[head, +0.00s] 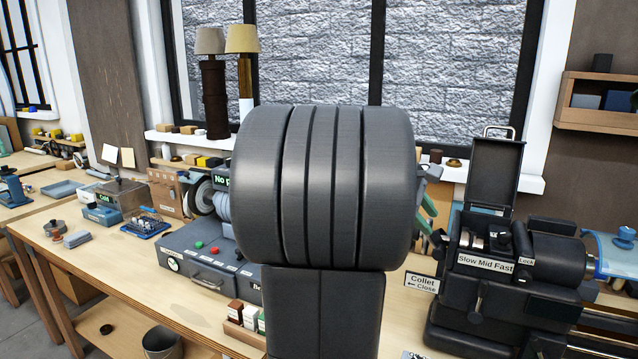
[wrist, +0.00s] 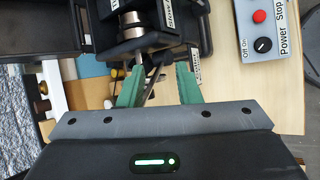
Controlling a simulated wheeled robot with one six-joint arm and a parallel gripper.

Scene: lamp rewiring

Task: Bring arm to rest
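My own dark arm link fills the middle of the head view and hides much of the bench behind it. Parts of the green fingers show in the head view at the right edge of the arm link. The gripper is near the black lathe-like machine (head: 487,310), whose dark body (wrist: 160,42) lies just beyond the fingertips in the wrist view. I cannot tell the exact gap between them.
A grey control box (head: 205,268) with red and green buttons stands left of my arm. Two lamps (head: 242,40) stand at the back. A power switch box (wrist: 265,30) shows top right in the wrist view.

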